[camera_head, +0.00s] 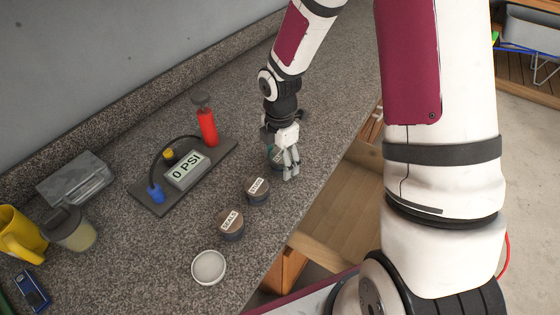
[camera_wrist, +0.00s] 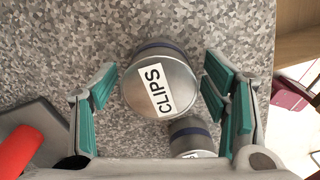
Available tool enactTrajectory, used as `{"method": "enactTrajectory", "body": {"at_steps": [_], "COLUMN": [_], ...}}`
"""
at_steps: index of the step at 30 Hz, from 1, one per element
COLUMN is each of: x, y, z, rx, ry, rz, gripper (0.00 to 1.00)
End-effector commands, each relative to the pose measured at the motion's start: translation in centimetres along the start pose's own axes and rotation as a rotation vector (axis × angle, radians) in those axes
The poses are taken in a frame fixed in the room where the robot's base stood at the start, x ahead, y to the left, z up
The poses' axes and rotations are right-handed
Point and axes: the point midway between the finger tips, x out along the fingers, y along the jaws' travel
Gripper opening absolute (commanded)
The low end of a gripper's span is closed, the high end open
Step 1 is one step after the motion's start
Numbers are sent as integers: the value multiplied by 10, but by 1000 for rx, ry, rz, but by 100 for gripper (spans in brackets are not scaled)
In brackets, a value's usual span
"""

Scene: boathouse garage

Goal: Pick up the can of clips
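The can of clips (camera_wrist: 135,92), a round metal can with a dark blue band and a white CLIPS label on its lid, stands on the counter near the middle of the wrist view. In the head view it is mostly hidden behind my gripper (camera_head: 287,160). My gripper (camera_wrist: 164,82) is open, with one teal-padded finger on each side of the can. A narrow strip of counter shows between the can and each finger, so they look apart.
A second can (camera_head: 259,192) stands close to the clips can, then a SEALS can (camera_head: 230,226) and a white round dish or lid (camera_head: 208,267). An open wooden drawer (camera_head: 335,215) is right, beyond the counter edge.

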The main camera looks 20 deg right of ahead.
Motion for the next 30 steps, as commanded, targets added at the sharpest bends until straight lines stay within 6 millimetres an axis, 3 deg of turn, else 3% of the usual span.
{"method": "enactTrajectory", "body": {"at_steps": [1,6,7,19,27,30], "x": [0,0,0,-6,-39,-39], "y": [0,0,0,1,1,-23], "z": [0,0,0,0,1,6], "rx": [0,0,0,1,2,5], "ry": [0,0,0,-1,-2,-1], "rz": [0,0,0,3,6,-1], "gripper": [53,15,12,12,12,12]}}
